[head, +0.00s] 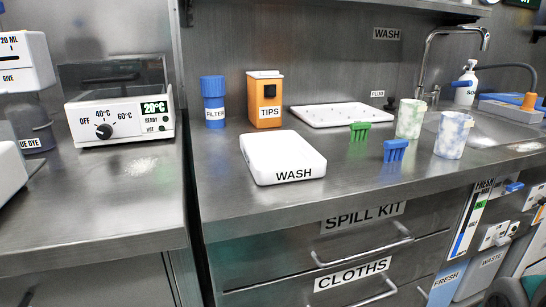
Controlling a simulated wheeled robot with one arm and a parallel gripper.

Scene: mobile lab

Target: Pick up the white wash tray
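My gripper is not in the head view.
Behind the tray stand a blue filter bottle (213,104) and an orange tips box (266,102). A flat white rack (340,115) lies behind to the right. Green (360,131) and blue (396,150) clips and two mottled cups (410,118) (453,135) stand right, near the sink (492,130).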

